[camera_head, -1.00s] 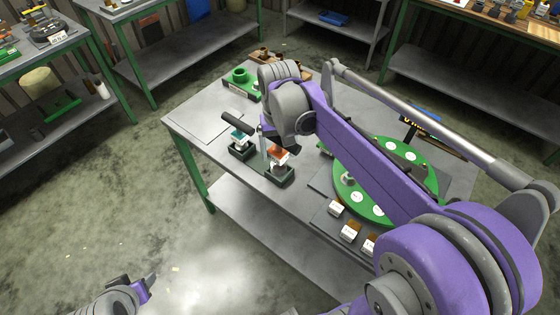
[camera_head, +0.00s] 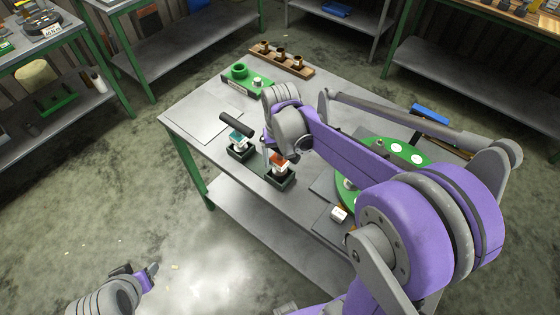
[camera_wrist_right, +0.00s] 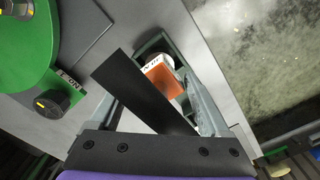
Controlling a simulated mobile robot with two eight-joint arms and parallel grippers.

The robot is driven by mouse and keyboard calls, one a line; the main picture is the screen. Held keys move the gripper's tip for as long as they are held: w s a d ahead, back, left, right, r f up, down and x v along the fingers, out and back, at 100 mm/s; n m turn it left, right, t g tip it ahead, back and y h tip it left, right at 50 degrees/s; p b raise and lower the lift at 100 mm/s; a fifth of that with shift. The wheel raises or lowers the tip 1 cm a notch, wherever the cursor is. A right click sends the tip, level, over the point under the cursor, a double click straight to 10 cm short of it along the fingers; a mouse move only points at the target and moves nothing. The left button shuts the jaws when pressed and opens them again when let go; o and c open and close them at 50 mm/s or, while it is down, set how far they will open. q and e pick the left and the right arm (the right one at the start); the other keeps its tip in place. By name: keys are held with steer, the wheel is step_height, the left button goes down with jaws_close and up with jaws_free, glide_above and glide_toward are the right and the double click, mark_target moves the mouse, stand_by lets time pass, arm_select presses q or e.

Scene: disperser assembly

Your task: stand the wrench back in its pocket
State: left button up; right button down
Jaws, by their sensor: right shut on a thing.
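The wrench shows in the right wrist view as a black bar-shaped handle (camera_wrist_right: 145,92) with an orange block (camera_wrist_right: 163,82) below it. My right gripper (camera_wrist_right: 152,108) is shut on the handle, with a grey finger on each side. In the head view the orange and white part (camera_head: 280,162) sits at the mouth of a dark green pocket (camera_head: 280,179). My right gripper (camera_head: 278,148) is just above, partly hidden by its wrist. I cannot tell whether the wrench is fully seated. My left gripper (camera_head: 138,271) is away from the table at lower left; its opening is unclear.
A second pocket (camera_head: 240,153) holds a teal tool with a black handle (camera_head: 236,124). A green disc (camera_head: 408,151) lies right, partly behind my arm. A green fixture (camera_head: 243,78) and a wooden rack (camera_head: 281,57) stand behind.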

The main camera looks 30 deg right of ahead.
steer(key=shift+f, duration=0.75)
steer(key=shift+f, duration=0.2)
jaws_free()
steer(key=shift+r, duration=0.15)
